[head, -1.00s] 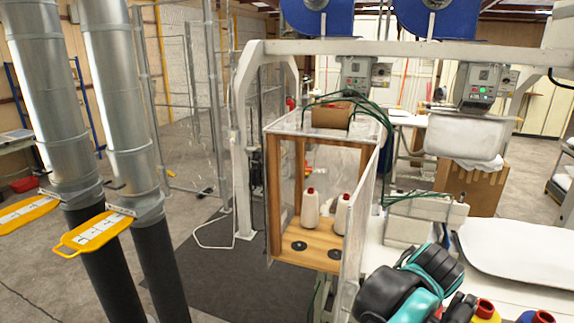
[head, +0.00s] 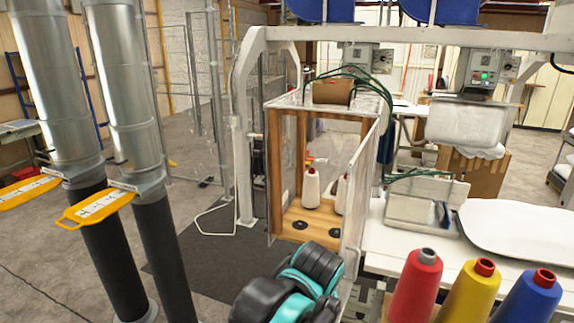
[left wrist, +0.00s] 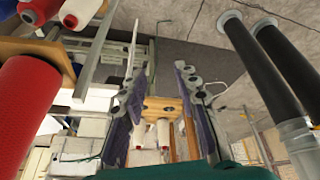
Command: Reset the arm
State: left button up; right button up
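The arm to reset is my own; its black and teal left arm (head: 290,285) shows at the bottom middle of the head view, in front of the clear-sided wooden cabinet. Its fingers cannot be made out there. In the left wrist view my left gripper (left wrist: 160,75) has its two purple-grey fingers spread apart, with nothing held between them. The cabinet's wooden base (left wrist: 163,104) and white spools show beyond the gap. My right gripper is in neither current view.
Red (head: 415,288), yellow (head: 466,293) and blue (head: 528,300) thread cones stand to the right of my arm. The cabinet (head: 272,165) holds white spools (head: 311,190). A white table (head: 395,262) lies right. Two tall ducts (head: 120,85) stand left. Dark matting (head: 200,250) is clear.

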pick_arm(q)
jog(key=s+a+f+t+b, duration=0.1)
jog(key=s+a+f+b, duration=0.2)
jog(key=a+f, duration=0.4)
jog(key=s+a+f+b, duration=0.3)
jog(key=a+f+b, duration=0.2)
jog(key=a+f, duration=0.3)
jog(key=s+a+f+t+b, duration=0.1)
jog(key=s+a+f+b, duration=0.2)
jog(key=a+f, duration=0.4)
jog(key=shift+s+a+f+m+t+b, duration=0.35)
jog(key=shift+f+b, duration=0.2)
jog(key=shift+b, duration=0.2)
jog(key=shift+w+d, duration=0.1)
jog(key=shift+d, duration=0.05)
